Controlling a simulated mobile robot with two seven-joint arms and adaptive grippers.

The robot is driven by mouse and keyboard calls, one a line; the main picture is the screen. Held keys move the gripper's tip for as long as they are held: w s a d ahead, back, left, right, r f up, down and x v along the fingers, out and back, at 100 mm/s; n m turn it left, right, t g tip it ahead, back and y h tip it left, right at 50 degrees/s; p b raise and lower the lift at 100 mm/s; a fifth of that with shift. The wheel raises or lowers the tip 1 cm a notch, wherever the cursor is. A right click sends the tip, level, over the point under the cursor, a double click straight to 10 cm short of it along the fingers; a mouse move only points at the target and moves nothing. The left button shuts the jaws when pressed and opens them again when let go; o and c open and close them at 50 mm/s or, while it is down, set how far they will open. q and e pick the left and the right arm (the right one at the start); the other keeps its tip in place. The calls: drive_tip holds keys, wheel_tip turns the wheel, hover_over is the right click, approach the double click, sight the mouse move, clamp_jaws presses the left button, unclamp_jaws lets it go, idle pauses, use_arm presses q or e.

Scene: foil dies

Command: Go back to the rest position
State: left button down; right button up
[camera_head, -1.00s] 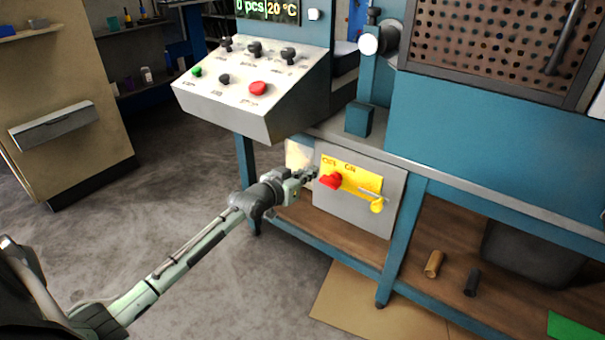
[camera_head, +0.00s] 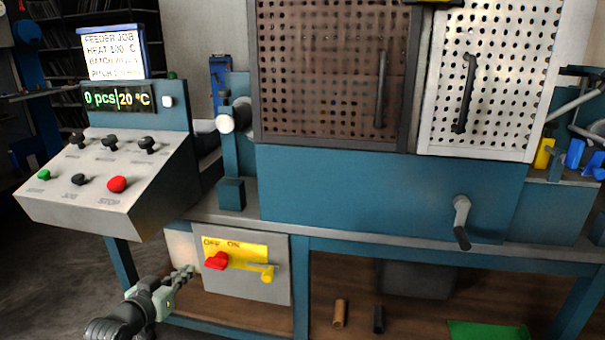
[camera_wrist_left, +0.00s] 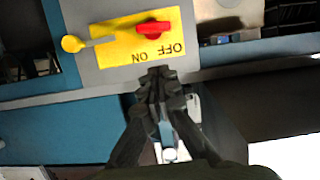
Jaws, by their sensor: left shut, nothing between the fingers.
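My left gripper (camera_head: 182,275) is at the lower left of the head view, just left of a grey switch box with a yellow OFF/ON plate (camera_head: 236,252). Its fingers are shut with nothing between them. In the left wrist view the shut fingertips (camera_wrist_left: 158,78) appear in front of the box, near the OFF/ON lettering. A red switch handle (camera_head: 216,261) sits on the plate by the OFF label; it also shows in the left wrist view (camera_wrist_left: 152,28). A yellow-ended lever (camera_head: 266,271) is at the plate's right. My right gripper is not in view.
A sloped control panel (camera_head: 100,180) with knobs and buttons stands left, above my left gripper. The blue machine frame (camera_head: 380,195) with perforated doors and a crank handle (camera_head: 461,222) fills the right. Small cylinders (camera_head: 340,313) stand on the lower shelf. Open floor lies at left.

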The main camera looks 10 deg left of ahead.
use_arm(q)
drive_tip(key=s+d+f+g, duration=0.3)
drive_tip(key=s+f, duration=0.4)
drive_tip(key=f, duration=0.2)
drive_tip(key=s+d+f+g, duration=0.2)
drive_tip(key=s+f+g, duration=0.1)
drive_tip(key=s+f, duration=0.5)
drive_tip(key=s+d+f+g+y, duration=0.1)
drive_tip(key=s+f+g, duration=0.2)
drive_tip(key=s, duration=0.6)
drive_tip(key=s+d+f+m+g+y, duration=0.1)
drive_tip(key=s+d+f+g, duration=0.1)
drive_tip(key=s+f, duration=0.6)
drive_tip(key=shift+s+d+g, duration=0.25)
drive_tip(key=shift+s+g, duration=0.1)
drive_tip(key=shift+g, duration=0.15)
drive_tip(key=shift+w+f, duration=0.15)
